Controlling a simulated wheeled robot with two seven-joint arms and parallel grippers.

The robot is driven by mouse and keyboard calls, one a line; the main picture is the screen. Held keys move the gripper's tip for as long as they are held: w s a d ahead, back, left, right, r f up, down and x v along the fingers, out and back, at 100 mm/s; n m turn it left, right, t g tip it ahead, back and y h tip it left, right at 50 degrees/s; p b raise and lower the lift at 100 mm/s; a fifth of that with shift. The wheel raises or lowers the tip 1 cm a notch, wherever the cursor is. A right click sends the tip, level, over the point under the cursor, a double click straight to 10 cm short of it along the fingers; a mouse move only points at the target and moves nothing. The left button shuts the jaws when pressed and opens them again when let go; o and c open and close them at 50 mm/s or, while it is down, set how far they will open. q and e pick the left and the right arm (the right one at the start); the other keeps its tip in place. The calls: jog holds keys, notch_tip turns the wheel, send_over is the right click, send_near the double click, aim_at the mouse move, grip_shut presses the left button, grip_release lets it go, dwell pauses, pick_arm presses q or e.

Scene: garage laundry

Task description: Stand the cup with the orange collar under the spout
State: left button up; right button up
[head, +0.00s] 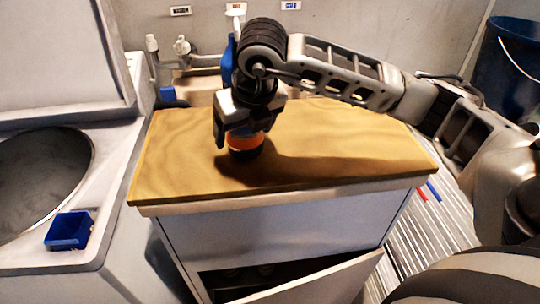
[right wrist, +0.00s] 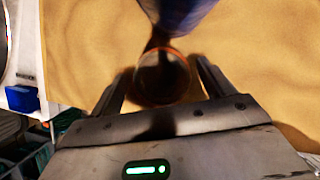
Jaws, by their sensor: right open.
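The cup with the orange collar (head: 244,142) stands on the wooden worktop (head: 330,165), its lower part dark and its top hidden behind my right gripper (head: 241,130). In the right wrist view the cup (right wrist: 162,78) shows from above as a dark round opening with an orange-brown rim. It lies between the two fingers of my right gripper (right wrist: 160,84), which is open with a gap visible on each side. A blue part (right wrist: 182,12), perhaps the spout, reaches in above the cup's far edge. In the head view a blue piece (head: 228,62) shows behind my wrist.
Pale taps (head: 182,48) and pipes stand behind the worktop at the back wall. A washer with a round dark lid and a blue box (head: 69,231) is at the left. A blue bucket (head: 507,65) is at the back right. The worktop's right half is clear.

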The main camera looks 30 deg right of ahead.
aim_at(253, 150)
jog(key=s+b, duration=0.1)
jog(key=s, duration=0.3)
jog(key=shift+s+a, duration=0.1)
pick_arm(q)
jog(key=shift+w+d+f+b, duration=0.1)
jog(key=shift+f+b, duration=0.25)
jog(key=shift+b, duration=0.25)
pick_arm(e)
jog(key=s, duration=0.8)
jog(key=shift+a+r, duration=0.2)
jog(key=shift+a, duration=0.05)
pick_arm(q)
jog(key=shift+f, duration=0.1)
